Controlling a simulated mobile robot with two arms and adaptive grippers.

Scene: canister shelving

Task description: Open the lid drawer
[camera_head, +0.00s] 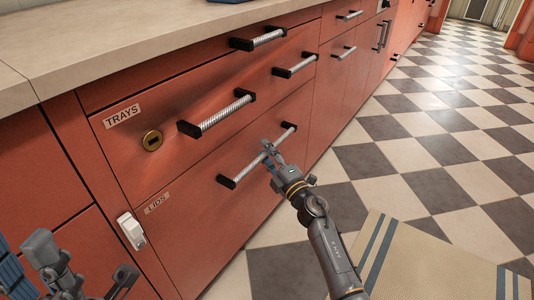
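The lid drawer (205,222) is the lower red front marked "LIDS" (157,203). It looks flush with the cabinet. Its long ribbed metal handle (246,169) has black end mounts and runs at a slant in the view. My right gripper (269,149) is at the right half of this handle, with its fingers at or around the bar. Whether the fingers are closed on it is too small to tell. My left gripper (92,288) is at the lower left, partly cut off by the frame, away from the handle.
A white latch (131,230) sits left of the lid drawer. A beige striped mat (430,265) lies on the checkered floor, which is clear to the right.

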